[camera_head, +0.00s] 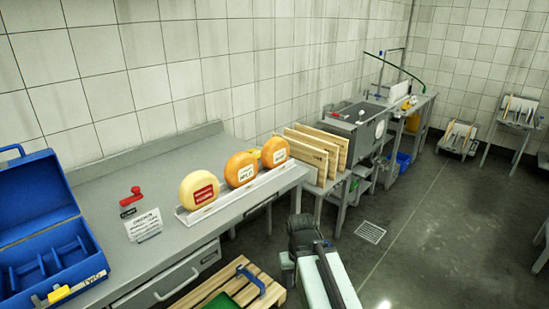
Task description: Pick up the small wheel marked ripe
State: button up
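Several cheese wheels stand on edge in a row in a pale rack (245,200) on the grey bench. The left one is a pale yellow wheel (193,183) with a red label too small to read. The middle one is an orange wheel (238,175) with a white label, perhaps "MILD". The right one is an orange wheel (271,157) with a white label I cannot read. Part of another yellowish wheel shows behind them. I cannot make out which is marked ripe. My gripper (304,234) is at the dark arm end, low in front of the bench, apart from the wheels; its fingers are unclear.
An open blue case (75,262) stands at the left of the bench (108,192). A red item (130,196) and a small sign (143,225) lie left of the rack. Wooden boards (322,142) stand right of it. A pallet (205,290) is below.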

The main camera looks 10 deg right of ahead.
aim_at(274, 153)
jog(key=u, duration=4)
jog(key=k, duration=1.85)
jog(key=z, duration=1.65)
jog(key=i, duration=0.7)
